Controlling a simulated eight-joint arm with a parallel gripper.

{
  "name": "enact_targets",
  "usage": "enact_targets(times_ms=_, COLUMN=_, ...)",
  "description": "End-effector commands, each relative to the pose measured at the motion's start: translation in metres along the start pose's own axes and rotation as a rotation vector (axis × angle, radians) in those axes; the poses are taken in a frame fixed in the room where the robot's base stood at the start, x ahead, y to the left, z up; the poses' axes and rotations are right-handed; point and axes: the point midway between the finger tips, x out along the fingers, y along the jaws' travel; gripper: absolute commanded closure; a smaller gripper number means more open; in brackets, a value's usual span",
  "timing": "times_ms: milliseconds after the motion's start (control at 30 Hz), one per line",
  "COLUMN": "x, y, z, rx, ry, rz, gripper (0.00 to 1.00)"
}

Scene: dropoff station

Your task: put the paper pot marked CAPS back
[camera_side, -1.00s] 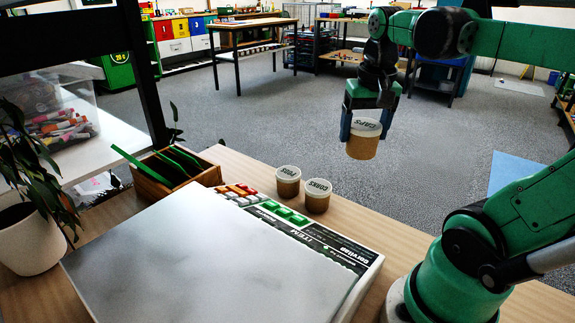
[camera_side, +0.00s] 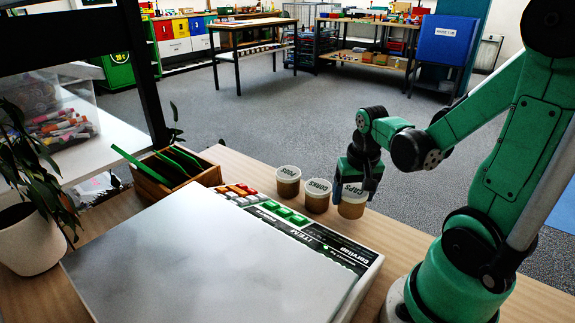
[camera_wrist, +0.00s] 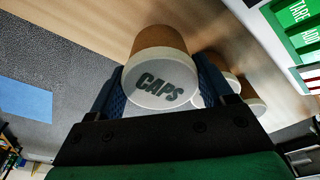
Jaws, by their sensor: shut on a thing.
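The paper pot marked CAPS (camera_side: 352,205) is brown with a white lid and stands upright low at the table, at the right end of a row of pots. My gripper (camera_side: 357,192) is shut on it from above. In the wrist view the CAPS pot (camera_wrist: 160,70) sits between the two fingers of my gripper (camera_wrist: 158,90), its lid toward the camera. The pot appears to be at table level; whether its base touches the wood is hard to tell.
The pot marked CORKS (camera_side: 317,198) stands just left of the CAPS pot, and another lidded pot (camera_side: 288,183) stands left of that. The scale (camera_side: 215,250) with coloured keys lies in front. A wooden box (camera_side: 175,170) with green items is at the left.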

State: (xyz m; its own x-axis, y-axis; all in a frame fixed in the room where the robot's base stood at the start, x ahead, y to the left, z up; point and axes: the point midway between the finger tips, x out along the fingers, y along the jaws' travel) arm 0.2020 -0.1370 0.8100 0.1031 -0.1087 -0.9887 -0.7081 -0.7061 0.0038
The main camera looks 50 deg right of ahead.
Motion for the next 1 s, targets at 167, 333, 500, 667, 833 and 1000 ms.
enact_targets(times_ms=167, x=0.018, y=0.0, z=0.002, rx=0.0, ry=0.0, rz=0.0, gripper=0.97)
enact_targets(times_ms=333, x=0.024, y=0.0, z=0.004, rx=0.0, ry=0.0, rz=0.0, gripper=0.97)
enact_targets(times_ms=500, x=0.024, y=0.0, z=0.004, rx=0.0, ry=0.0, rz=0.0, gripper=0.97)
enact_targets(times_ms=667, x=0.027, y=0.0, z=0.004, rx=0.0, ry=0.0, rz=0.0, gripper=0.97)
enact_targets(times_ms=833, x=0.027, y=0.0, z=0.004, rx=0.0, ry=0.0, rz=0.0, gripper=0.0)
enact_targets(times_ms=1000, x=0.026, y=0.0, z=0.004, rx=0.0, ry=0.0, rz=0.0, gripper=0.0)
